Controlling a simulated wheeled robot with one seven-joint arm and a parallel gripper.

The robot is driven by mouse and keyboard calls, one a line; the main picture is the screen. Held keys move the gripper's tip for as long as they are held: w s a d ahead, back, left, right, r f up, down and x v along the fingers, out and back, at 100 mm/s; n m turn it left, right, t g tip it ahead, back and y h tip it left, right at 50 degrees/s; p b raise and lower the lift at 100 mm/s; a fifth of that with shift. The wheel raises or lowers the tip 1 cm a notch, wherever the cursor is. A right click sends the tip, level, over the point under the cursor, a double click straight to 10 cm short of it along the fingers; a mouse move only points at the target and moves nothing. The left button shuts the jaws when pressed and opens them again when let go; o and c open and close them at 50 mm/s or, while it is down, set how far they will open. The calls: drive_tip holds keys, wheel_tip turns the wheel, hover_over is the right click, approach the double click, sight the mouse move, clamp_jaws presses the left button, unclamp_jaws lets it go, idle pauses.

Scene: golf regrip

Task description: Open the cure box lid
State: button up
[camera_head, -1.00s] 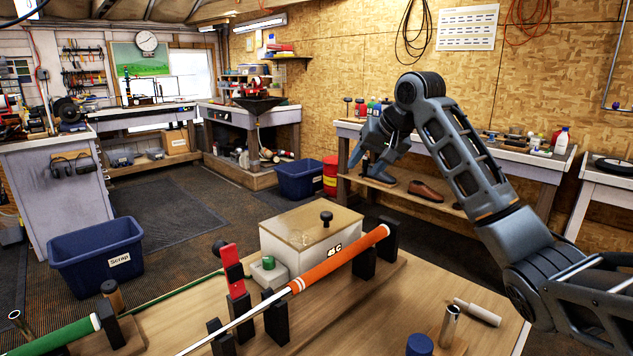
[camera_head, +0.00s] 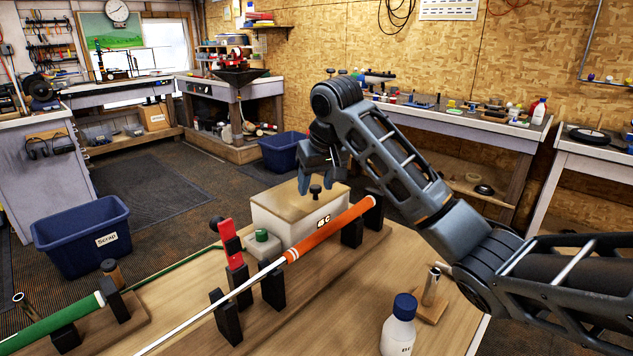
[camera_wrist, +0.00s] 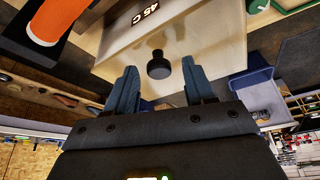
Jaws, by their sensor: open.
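The cure box (camera_head: 280,225) is a cream box on the wooden workbench, with its lid (camera_head: 285,200) shut. A dark round knob (camera_head: 315,191) stands on top of the lid. My gripper (camera_head: 317,188) is at the box's back right, its fingers pointing down close to the knob. In the wrist view my gripper (camera_wrist: 158,84) is open and empty, and the knob (camera_wrist: 158,66) shows between and just beyond the fingertips. I cannot tell whether a finger touches it. Part of the box's marking (camera_wrist: 146,15) shows there too.
An orange-gripped club (camera_head: 330,229) lies across black stands in front of the box. A red upright block (camera_head: 231,242) and a green-topped button unit (camera_head: 262,242) are to its left. A white bottle (camera_head: 398,328) and a metal tube (camera_head: 431,288) stand at front right.

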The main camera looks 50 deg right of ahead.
clamp_jaws()
idle(0.5)
